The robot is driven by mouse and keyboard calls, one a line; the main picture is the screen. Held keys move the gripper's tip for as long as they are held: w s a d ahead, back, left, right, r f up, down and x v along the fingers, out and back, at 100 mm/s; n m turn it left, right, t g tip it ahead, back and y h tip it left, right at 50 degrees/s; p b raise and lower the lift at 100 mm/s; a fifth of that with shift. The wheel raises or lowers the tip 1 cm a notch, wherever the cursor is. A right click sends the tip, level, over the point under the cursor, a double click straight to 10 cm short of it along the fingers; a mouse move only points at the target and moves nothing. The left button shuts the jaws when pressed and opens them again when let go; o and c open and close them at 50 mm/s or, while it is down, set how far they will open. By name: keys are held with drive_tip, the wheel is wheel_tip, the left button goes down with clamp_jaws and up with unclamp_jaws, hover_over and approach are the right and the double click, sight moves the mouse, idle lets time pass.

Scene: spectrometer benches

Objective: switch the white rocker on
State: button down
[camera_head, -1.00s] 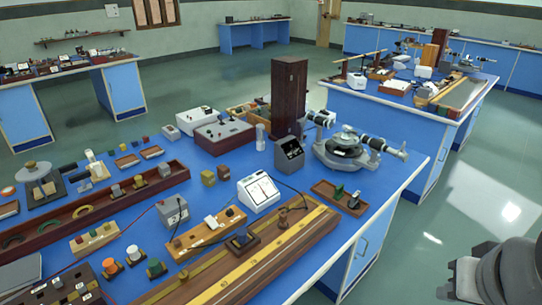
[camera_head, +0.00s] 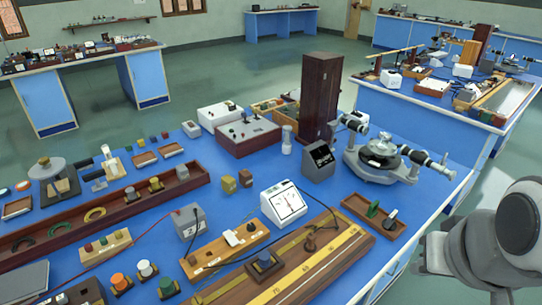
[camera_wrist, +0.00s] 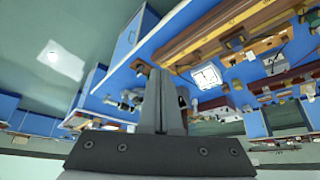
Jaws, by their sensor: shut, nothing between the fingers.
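A small white piece that looks like the white rocker (camera_head: 231,237) sits on a wooden block (camera_head: 224,246) on the blue bench, left of the white dial meter (camera_head: 284,203). It is too small to tell which way it is tipped. The meter also shows in the wrist view (camera_wrist: 207,76), where I cannot make out the rocker surely. My gripper (camera_wrist: 165,75) is shut and empty in the wrist view, apart from the bench things. In the head view only part of my arm shows at the right edge, and the fingers are out of sight.
A long wooden rail (camera_head: 290,268) lies along the front of the bench (camera_head: 235,190). A grey box (camera_head: 188,222) with leads, a dark box (camera_head: 318,160) and a spectrometer (camera_head: 385,157) stand around. Open floor (camera_head: 490,205) lies right of the bench.

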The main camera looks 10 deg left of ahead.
idle(0.4)
drive_tip(key=w+a+r+n+g, duration=0.1)
drive_tip(key=w+a+r+n, duration=0.15)
drive_tip(key=w+a, duration=0.45)
drive_tip(key=n+g+y+b, duration=0.1)
drive_tip(key=n+g, duration=0.3)
drive_tip(key=n, duration=0.4)
hover_over(227, 233)
drive_tip(key=s+d, duration=0.2)
wheel_tip(227, 233, down, 17)
drive_tip(key=shift+w, duration=0.2)
drive_tip(key=shift+f, duration=0.1)
drive_tip(key=f, duration=0.4)
drive_tip(key=a+f, duration=0.1)
drive_tip(key=f, duration=0.3)
drive_tip(key=w+f+b, duration=0.1)
drive_tip(key=f, duration=0.4)
drive_tip(key=shift+a+f, duration=0.1)
drive_tip(key=shift+a, duration=0.15)
drive_tip(key=shift+w+f, duration=0.15)
drive_tip(key=shift+f, duration=0.1)
